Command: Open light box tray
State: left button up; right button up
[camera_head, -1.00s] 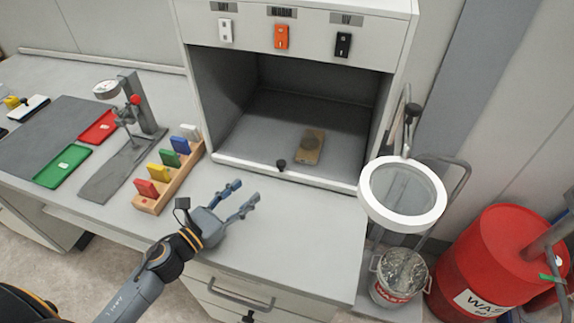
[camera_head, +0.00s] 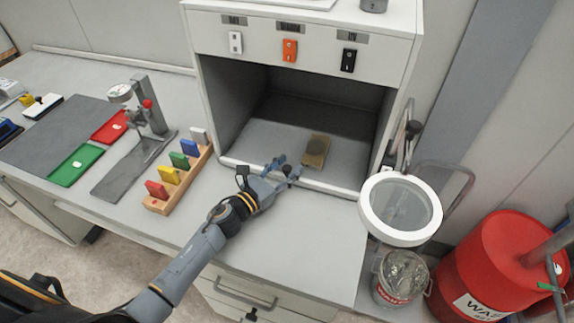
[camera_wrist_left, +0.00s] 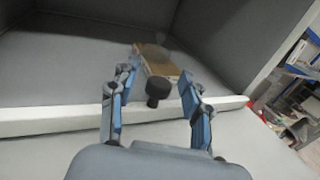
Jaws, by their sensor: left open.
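The light box (camera_head: 215,80) is a white cabinet with an open front. Its tray (camera_head: 258,136) is a grey floor with a white front edge (camera_head: 335,188) and a dark round knob, which shows in the left wrist view (camera_wrist_left: 158,90). A tan rectangular piece (camera_head: 315,151) with a grey round patch lies on the tray. My left gripper (camera_head: 284,167) is open at the tray's front edge. In the left wrist view its two blue fingers (camera_wrist_left: 156,112) stand either side of the knob, apart from it. My right gripper is not in view.
A wooden rack (camera_head: 181,182) of coloured blocks stands left of my left arm. A ring-shaped magnifier (camera_head: 400,210) is at the right, above a bucket (camera_head: 398,278) and near a red drum (camera_head: 505,262). The counter before the box is partly clear.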

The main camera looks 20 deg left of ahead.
pick_arm(q)
jog(key=shift+w, duration=0.1)
grip_shut()
